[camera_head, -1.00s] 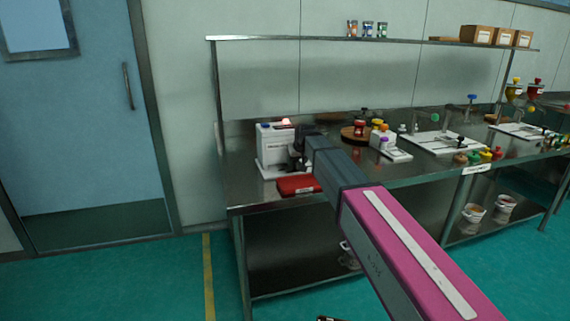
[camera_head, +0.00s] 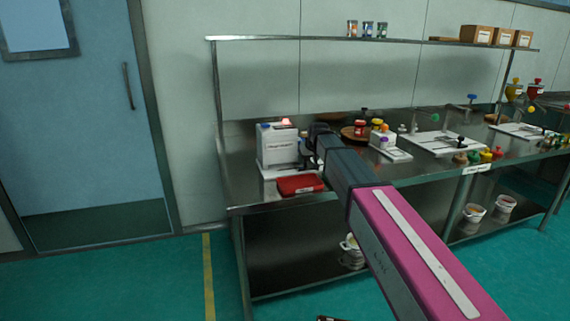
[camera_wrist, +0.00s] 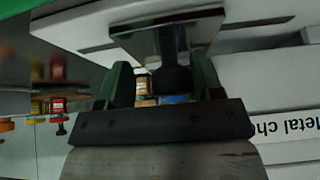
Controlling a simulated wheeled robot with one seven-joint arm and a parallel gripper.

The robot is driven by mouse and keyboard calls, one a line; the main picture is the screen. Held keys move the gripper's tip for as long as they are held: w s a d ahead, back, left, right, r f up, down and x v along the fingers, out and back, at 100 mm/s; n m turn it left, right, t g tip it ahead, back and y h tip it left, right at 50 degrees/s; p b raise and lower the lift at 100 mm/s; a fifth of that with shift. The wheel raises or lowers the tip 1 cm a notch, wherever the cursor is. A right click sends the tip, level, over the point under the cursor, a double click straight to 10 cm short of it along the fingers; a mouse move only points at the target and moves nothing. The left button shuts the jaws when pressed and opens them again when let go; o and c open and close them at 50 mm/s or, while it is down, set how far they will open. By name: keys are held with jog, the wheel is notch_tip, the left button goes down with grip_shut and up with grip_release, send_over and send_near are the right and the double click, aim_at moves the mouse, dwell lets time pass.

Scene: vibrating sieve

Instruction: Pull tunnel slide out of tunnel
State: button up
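The tunnel is the white box-shaped metal checker (camera_head: 277,150) at the left end of the steel bench; its "Metal ch…" label shows in the wrist view (camera_wrist: 265,80). In the wrist view a dark round knob (camera_wrist: 172,80) hangs from a shiny metal plate (camera_wrist: 145,40), apparently the slide's end. My gripper (camera_wrist: 160,78) has its two green fingers apart, one on each side of the knob. A gap shows on the knob's left; contact on its right is unclear. In the head view my gripper (camera_head: 314,148) is just right of the checker, and my arm hides the slide.
A red case (camera_head: 299,184) lies at the bench's front edge before the checker. A round wooden stand (camera_head: 350,134), small jars and a white scale (camera_head: 392,153) stand to the right. A shelf (camera_head: 370,40) runs above the bench.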

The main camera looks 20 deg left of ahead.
jog(key=shift+w+d, duration=0.45)
jog(key=shift+d, duration=0.3)
jog(key=shift+w+d, duration=0.45)
jog(key=shift+d, duration=0.3)
jog(key=shift+w+d, duration=0.45)
jog(key=shift+d, duration=0.3)
jog(key=o, duration=0.8)
jog(key=shift+c, duration=0.2)
jog(key=v, duration=0.9)
